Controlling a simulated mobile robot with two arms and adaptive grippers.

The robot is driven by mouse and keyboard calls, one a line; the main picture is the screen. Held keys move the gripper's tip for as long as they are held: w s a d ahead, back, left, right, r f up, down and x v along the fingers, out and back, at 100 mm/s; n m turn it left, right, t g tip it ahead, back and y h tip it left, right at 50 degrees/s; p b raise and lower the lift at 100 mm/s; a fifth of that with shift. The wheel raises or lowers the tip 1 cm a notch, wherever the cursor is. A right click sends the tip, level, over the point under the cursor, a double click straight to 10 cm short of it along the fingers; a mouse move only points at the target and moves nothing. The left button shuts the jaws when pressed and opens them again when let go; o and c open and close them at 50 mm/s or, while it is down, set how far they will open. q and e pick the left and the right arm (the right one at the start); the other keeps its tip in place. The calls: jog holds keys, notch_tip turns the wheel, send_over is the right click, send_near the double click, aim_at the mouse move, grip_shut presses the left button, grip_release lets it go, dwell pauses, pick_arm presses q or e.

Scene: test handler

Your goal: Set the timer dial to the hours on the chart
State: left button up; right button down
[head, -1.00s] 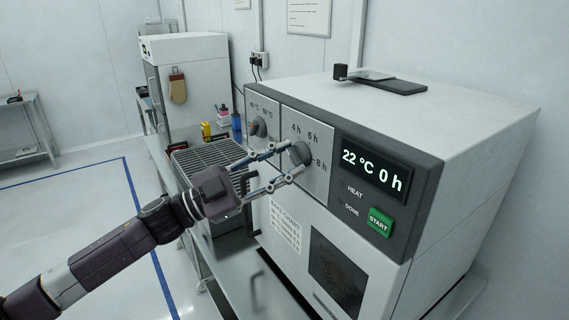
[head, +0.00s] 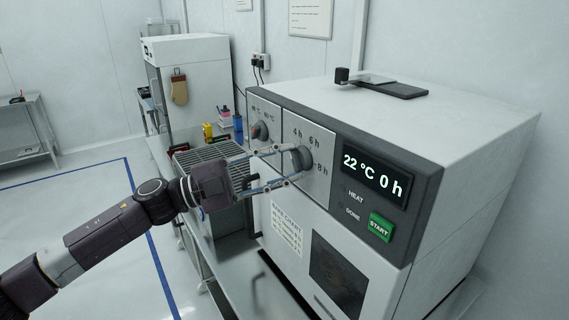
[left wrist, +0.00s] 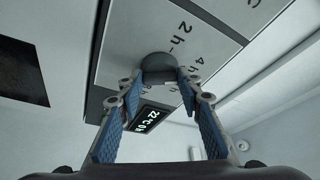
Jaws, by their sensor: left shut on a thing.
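The timer dial (head: 302,158) is a dark round knob on a pale panel with hour marks around it, 4 h, 6 h and 8 h in the head view. My left gripper (head: 289,166) is shut on this dial, one finger at each side. The left wrist view also shows the dial (left wrist: 158,64) between the fingertips, with marks 2 h and 4 h. The display (head: 374,175) reads 22 °C 0 h. A printed sheet (head: 286,229) is on the oven front; its text is too small to read. The dial's pointer is not clear. My right gripper is out of view.
The temperature dial (head: 261,131) is just left of the timer dial. The green START button (head: 381,227) is below the display. A wire rack (head: 215,152) stands beside the oven, behind my gripper. A dark flat object (head: 395,88) lies on the oven top.

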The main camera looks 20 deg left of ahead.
pick_arm(q)
jog(key=o, duration=1.2)
jog(key=shift+c, duration=0.2)
jog(key=v, duration=1.2)
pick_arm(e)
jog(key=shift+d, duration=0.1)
